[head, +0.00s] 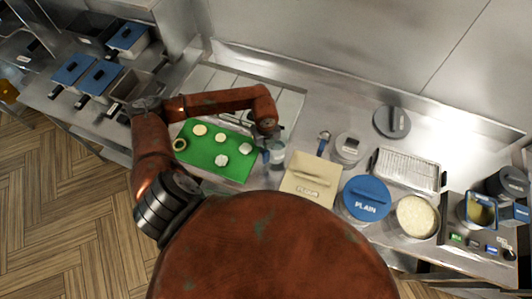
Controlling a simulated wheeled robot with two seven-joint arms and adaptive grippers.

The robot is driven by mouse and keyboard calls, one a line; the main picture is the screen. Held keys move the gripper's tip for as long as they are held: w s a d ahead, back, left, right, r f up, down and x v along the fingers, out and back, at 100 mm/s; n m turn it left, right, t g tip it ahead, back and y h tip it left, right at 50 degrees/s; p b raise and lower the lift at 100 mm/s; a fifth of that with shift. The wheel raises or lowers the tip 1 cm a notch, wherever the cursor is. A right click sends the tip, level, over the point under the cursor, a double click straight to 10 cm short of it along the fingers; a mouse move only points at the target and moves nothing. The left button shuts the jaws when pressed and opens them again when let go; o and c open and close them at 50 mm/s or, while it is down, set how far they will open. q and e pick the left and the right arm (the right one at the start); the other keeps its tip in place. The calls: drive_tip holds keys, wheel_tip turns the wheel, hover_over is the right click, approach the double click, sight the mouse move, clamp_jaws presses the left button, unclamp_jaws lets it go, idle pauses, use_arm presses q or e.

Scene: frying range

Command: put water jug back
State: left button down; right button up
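A small clear, bluish jug (278,154) stands or is held at the right edge of the green board, beside the flour bin. My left gripper (267,146) points down right at the jug's left side, at its upper part. The fingers are small and partly hidden against the jug, so I cannot tell whether they are closed on it. I also cannot tell whether the jug touches the counter. My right gripper is not in view.
A green board (205,163) holds several pale rounds and a ring. Blue-lidded fryers (100,77) stand left.

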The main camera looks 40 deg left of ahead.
use_arm(q)
drive_tip(key=shift+w+a+f, duration=0.1)
drive_tip(key=shift+w+f, duration=0.05)
drive_tip(key=shift+f, duration=0.1)
wheel_tip(320, 180, down, 3)
drive_tip(key=shift+r+p, duration=0.1)
drive_tip(key=shift+p, duration=0.7)
drive_tip(key=shift+f, duration=0.25)
drive_tip(key=c, duration=2.2)
unclamp_jaws()
drive_tip(key=shift+o, duration=0.2)
